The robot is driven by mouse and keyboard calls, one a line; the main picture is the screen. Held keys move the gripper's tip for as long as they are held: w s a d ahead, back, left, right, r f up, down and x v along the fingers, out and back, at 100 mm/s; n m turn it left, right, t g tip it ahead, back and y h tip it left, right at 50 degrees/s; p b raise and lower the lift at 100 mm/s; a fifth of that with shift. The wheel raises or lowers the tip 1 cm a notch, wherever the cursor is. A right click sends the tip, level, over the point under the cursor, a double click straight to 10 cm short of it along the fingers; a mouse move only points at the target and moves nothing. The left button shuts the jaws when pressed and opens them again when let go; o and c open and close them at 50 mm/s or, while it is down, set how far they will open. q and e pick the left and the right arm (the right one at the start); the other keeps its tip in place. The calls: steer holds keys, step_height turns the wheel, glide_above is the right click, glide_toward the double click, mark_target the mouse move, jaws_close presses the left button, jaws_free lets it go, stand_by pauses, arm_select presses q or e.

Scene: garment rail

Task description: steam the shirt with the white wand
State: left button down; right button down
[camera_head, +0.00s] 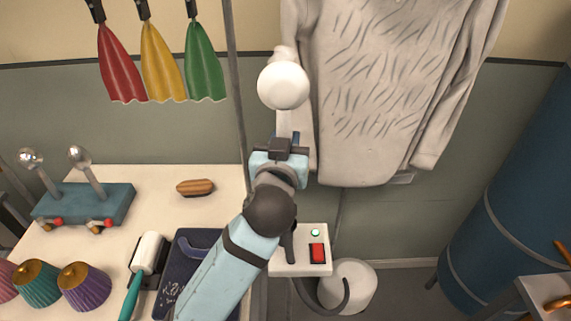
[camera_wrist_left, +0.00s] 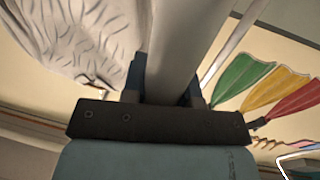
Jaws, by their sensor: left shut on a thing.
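The grey-white shirt (camera_head: 385,85) hangs by the wall, with dark wrinkle marks over its front. It also shows at the upper left of the left wrist view (camera_wrist_left: 75,40). My left gripper (camera_head: 281,143) is shut on the white wand (camera_head: 283,87). The wand's round head overlaps the shirt's left edge in the head view; I cannot tell whether it touches the cloth. In the left wrist view the wand's pale shaft (camera_wrist_left: 182,40) rises between the dark fingers. My right gripper is not in view.
A white box (camera_head: 287,264) with a green light and red switch stands below, beside a white tank (camera_head: 350,285) and dark hose. A pale table (camera_head: 165,212) at left holds several items. A blue cylinder (camera_head: 515,205) stands right.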

mark_target(283, 89)
arm_select(q)
step_height(283, 89, up, 4)
steer(key=shift+f, duration=0.15)
step_height(283, 89, up, 5)
steer(key=p, duration=0.4)
steer(key=shift+f, duration=0.2)
step_height(283, 89, up, 3)
steer(key=shift+f+p, duration=0.2)
steer(key=shift+p, duration=0.95)
steer(key=shift+r+p, duration=0.75)
steer(key=shift+r, duration=0.15)
